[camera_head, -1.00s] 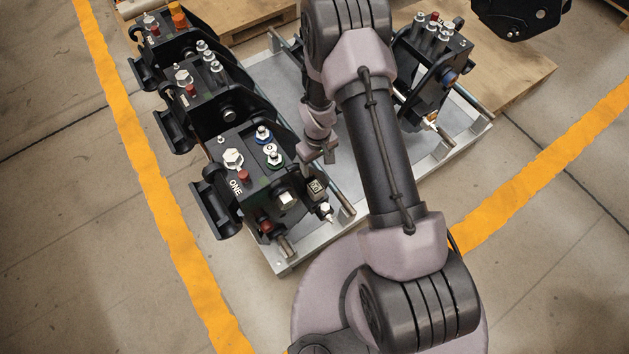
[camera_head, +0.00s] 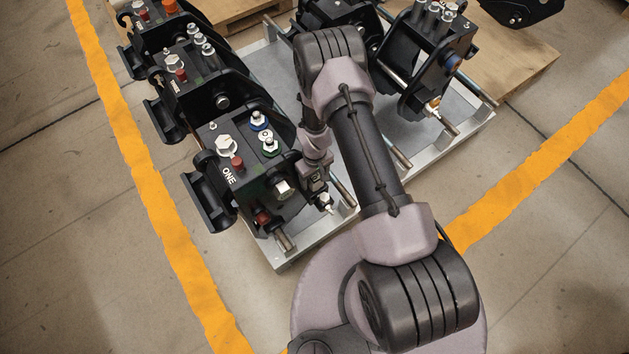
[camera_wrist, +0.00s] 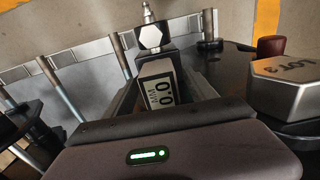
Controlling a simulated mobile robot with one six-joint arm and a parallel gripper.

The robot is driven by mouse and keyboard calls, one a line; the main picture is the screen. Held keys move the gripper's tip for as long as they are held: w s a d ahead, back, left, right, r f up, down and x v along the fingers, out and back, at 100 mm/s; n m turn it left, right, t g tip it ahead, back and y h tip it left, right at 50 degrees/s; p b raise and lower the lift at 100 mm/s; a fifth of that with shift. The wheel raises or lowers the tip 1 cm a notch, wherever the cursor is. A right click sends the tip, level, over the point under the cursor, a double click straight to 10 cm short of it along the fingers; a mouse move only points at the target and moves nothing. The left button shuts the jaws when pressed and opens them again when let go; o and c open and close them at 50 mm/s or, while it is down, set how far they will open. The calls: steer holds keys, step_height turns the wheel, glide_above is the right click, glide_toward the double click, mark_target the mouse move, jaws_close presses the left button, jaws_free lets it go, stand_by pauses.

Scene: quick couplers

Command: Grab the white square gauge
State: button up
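The gauge is a small block with a pale display face reading 0.0 (camera_wrist: 160,92), seen in the middle of the wrist view. A silver hex fitting (camera_wrist: 153,36) with a thin tip stands just beyond it. My gripper (camera_wrist: 162,80) has one dark finger on each side of the gauge, and the fingers look spread with the gauge between them. I cannot make out firm contact on either side. In the head view my gripper (camera_head: 314,182) is at the right side of the coupler block marked ONE (camera_head: 240,180) and hides most of the gauge.
A large silver hex nut (camera_wrist: 292,88) and a dark red cap (camera_wrist: 271,46) are close on the right in the wrist view. More black coupler blocks (camera_head: 188,75) stand behind on the grey metal pallet (camera_head: 275,258). Steel rods (camera_head: 395,155) stick out at right.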

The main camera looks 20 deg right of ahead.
jaws_close()
steer(key=shift+r, duration=0.15)
